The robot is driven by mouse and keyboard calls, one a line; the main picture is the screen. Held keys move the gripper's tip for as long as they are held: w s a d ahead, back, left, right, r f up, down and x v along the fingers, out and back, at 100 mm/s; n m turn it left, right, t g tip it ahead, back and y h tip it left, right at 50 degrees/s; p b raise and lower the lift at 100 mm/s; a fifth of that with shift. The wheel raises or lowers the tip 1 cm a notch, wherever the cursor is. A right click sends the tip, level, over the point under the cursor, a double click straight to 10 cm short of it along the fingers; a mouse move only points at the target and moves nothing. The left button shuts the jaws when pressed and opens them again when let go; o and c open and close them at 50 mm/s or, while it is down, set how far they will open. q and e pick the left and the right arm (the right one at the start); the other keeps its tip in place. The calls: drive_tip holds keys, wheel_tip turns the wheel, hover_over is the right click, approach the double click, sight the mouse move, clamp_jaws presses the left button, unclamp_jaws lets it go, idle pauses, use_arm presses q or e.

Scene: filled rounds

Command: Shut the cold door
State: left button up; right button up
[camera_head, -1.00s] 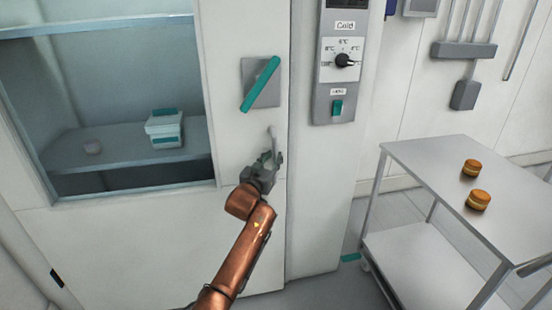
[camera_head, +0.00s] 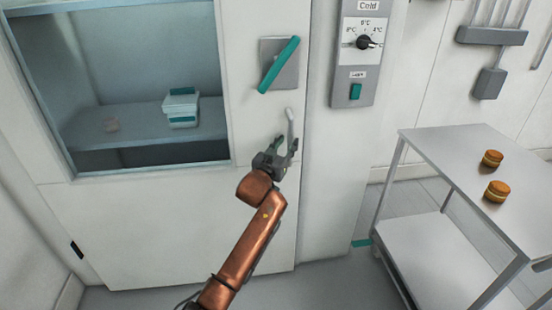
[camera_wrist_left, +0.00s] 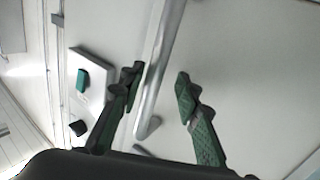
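The cold door (camera_head: 170,225) is a white panel with a large window. Near its right edge a green lever (camera_head: 279,65) sits slanted on a grey plate (camera_head: 288,75). Below it is a pale metal bar (camera_head: 290,122), which also shows in the wrist view (camera_wrist_left: 163,65). My left gripper (camera_head: 285,143) is at the bar's lower part; in the wrist view its fingers (camera_wrist_left: 160,85) are spread either side of the bar, without visible contact. The door looks close to its frame; I cannot tell whether it is flush. My right gripper is out of view.
A control panel (camera_head: 357,75) marked Cold, with a dial and green switch, is right of the door. A steel cart (camera_head: 440,150) with two round filled cakes (camera_head: 497,191) stands at right. Through the window a shelf (camera_head: 90,140) holds a white-and-green box (camera_head: 181,105).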

use_arm(q)
drive_tip(key=v, duration=0.9)
drive_tip(key=shift+s+a, duration=0.15)
drive_tip(key=shift+a, duration=0.1)
drive_tip(key=shift+f, duration=0.1)
